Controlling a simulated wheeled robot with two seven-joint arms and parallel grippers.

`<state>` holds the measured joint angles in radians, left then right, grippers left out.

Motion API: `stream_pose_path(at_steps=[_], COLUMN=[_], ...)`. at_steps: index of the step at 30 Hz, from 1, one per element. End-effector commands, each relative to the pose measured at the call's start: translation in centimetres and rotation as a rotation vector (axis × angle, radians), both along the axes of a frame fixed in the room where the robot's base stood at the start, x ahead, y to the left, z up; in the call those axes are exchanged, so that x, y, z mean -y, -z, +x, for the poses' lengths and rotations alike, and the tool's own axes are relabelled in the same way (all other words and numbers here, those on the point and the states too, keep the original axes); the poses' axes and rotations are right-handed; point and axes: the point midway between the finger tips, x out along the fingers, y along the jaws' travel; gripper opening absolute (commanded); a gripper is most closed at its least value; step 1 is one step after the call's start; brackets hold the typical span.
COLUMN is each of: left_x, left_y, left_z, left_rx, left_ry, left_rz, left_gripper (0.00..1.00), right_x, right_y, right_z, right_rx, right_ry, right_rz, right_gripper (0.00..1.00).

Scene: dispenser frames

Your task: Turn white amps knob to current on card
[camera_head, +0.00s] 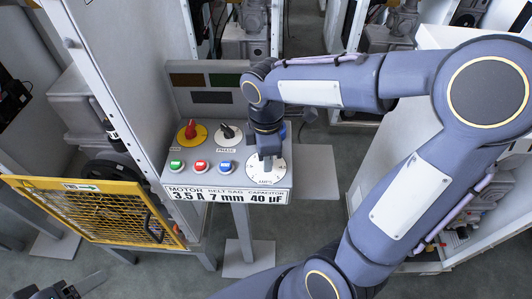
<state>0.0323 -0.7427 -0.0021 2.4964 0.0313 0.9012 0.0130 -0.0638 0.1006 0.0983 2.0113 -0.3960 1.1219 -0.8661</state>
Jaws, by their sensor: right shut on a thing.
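A grey control panel (225,182) stands on a post in the middle. The white amps dial (258,176) is at its right front, with small marks around its rim and the word AMPS at the front. My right gripper (267,157) points down over the dial and is shut on the amps knob, which the fingers mostly hide. The knob's pointer direction cannot be read. The white card (226,195) along the panel's front edge reads MOTOR 3.5 A, BELT SAG 7 mm, CAPACITOR 40 µF. Part of my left gripper (70,291) shows at the bottom left, away from the panel, its fingers unclear.
The panel also has a red knob on a yellow disc (190,131), a black PHASE knob (228,132), and green (177,167), red (200,167) and blue (225,167) buttons. A yellow mesh guard (118,212) stands at left. White frame posts and machinery surround the panel.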

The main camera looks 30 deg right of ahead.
Motion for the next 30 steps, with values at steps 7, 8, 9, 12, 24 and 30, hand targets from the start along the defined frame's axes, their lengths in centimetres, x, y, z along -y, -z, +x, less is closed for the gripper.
stream_pose_path(at_steps=[7, 8, 9, 12, 24, 30], left_x=[0.0, 0.0, 0.0, 0.0, 0.0, 0.0], left_y=[0.0, 0.0, 0.0, 0.0, 0.0, 0.1], left_z=[0.0, 0.0, 0.0, 0.0, 0.0, 0.0], left_rx=[0.000, 0.000, 0.000, 0.000, 0.000, 0.000], left_ry=[0.000, 0.000, 0.000, 0.000, 0.000, 0.000], left_rz=[0.000, 0.000, 0.000, 0.000, 0.000, 0.000], left_gripper=[0.65, 0.65, 0.65, 0.65, 0.65, 0.65], right_x=[0.0, 0.0, 0.0, 0.0, 0.0, 0.0], right_y=[-0.1, -0.1, -0.1, -0.1, -0.8, -4.2], right_z=[0.1, 0.1, 0.1, 0.1, 0.1, 0.2], right_rx=[0.004, 0.004, 0.004, 0.004, 0.003, 0.008], right_ry=[0.001, 0.001, 0.001, 0.001, 0.001, 0.001], right_rz=[0.000, 0.000, 0.000, 0.001, 0.000, 0.000], right_gripper=[0.10, 0.10, 0.38, 0.51, 0.54, 0.54])
